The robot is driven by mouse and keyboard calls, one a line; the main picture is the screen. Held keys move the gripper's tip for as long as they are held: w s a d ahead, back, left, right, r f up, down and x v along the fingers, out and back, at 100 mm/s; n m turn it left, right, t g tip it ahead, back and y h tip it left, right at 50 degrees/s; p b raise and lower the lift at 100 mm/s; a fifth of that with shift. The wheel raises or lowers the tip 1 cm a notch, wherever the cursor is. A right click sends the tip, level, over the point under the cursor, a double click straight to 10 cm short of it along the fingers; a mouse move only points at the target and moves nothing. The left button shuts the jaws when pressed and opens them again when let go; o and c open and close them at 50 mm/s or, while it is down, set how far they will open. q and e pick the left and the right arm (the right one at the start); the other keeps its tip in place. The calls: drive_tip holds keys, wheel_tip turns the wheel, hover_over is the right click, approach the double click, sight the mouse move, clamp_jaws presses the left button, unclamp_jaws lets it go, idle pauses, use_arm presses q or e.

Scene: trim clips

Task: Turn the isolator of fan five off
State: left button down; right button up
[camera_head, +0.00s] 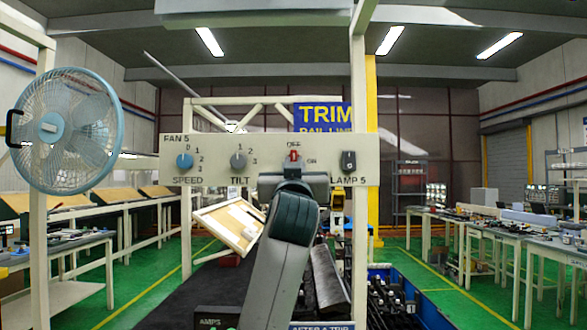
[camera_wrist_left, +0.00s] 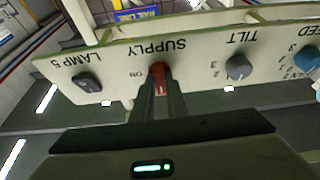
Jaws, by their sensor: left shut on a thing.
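A pale panel (camera_head: 220,146) marked FAN 5 carries the red isolator handle (camera_head: 293,156) between OFF above and ON at right. The handle looks upright, in line with OFF. In the left wrist view, upside down, the red isolator handle (camera_wrist_left: 157,70) sits under the word SUPPLY, with ON beside it. My left gripper (camera_head: 293,171) is at the handle from below, and its fingers (camera_wrist_left: 160,88) are shut on it. The gripper and forearm hide the panel's lower middle. My right gripper is not in view.
The SPEED knob (camera_head: 184,161) and TILT knob (camera_head: 239,160) are left of the isolator, the black LAMP 5 switch (camera_head: 348,160) right. A blue fan (camera_head: 66,130) stands at left. Workbenches (camera_head: 490,236) line the right side.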

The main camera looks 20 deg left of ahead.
use_arm(q)
drive_tip(key=c, duration=1.8)
unclamp_jaws()
drive_tip(key=shift+o, duration=0.2)
drive_tip(key=shift+s, duration=0.1)
